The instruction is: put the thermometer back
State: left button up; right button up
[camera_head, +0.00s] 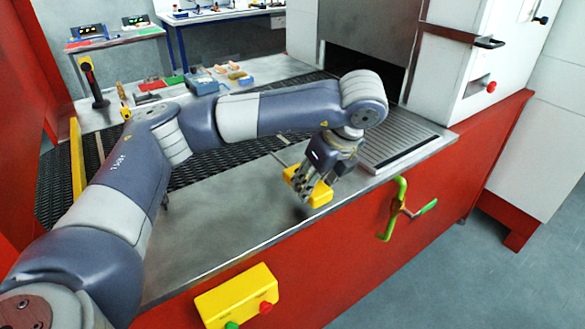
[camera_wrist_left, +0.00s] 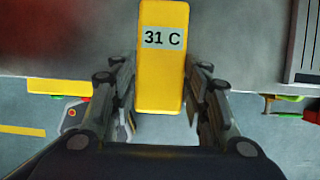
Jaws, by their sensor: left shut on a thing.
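The thermometer is a yellow block (camera_wrist_left: 162,88) with a small display that reads "31 C" in the left wrist view. My left gripper (camera_wrist_left: 161,75) has a finger on each side of it and is shut on it. In the head view the yellow thermometer (camera_head: 320,197) is in my left gripper (camera_head: 309,186) over the front edge of the grey metal worktop (camera_head: 235,215). The fingers hide its middle there. I cannot tell whether it touches the worktop. My right gripper is not in view.
A black mesh belt (camera_head: 215,165) runs behind my arm toward a dark opening (camera_head: 362,72). A grooved plate (camera_head: 400,138) is right of the gripper. A yellow button box (camera_head: 236,298) and a green handle (camera_head: 398,210) are on the red front. Several small items stand on the back ledge.

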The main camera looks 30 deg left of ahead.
pick_arm(q)
jog(key=w+a, duration=0.2)
jog(key=a, duration=0.1)
jog(key=w+a+p, duration=0.1)
jog(key=w+a, duration=0.2)
jog(key=w+a+f+p, duration=0.1)
jog(key=w+a, duration=0.1)
jog(key=a, duration=0.2)
jog(key=shift+w+f, duration=0.1)
jog(key=shift+w, duration=0.25)
notch_tip(320, 180, down, 3)
jog(key=shift+f+p, duration=0.15)
jog(key=shift+p, duration=0.75)
jog(key=shift+f, duration=0.3)
jog(key=o, duration=1.2)
jog(key=shift+c, duration=0.2)
jog(key=shift+r, duration=0.2)
jog(key=b+v, duration=0.2)
jog(key=v, duration=1)
jog(key=shift+b, duration=0.35)
jog(key=shift+d+f, duration=0.1)
jog(key=shift+d, duration=0.05)
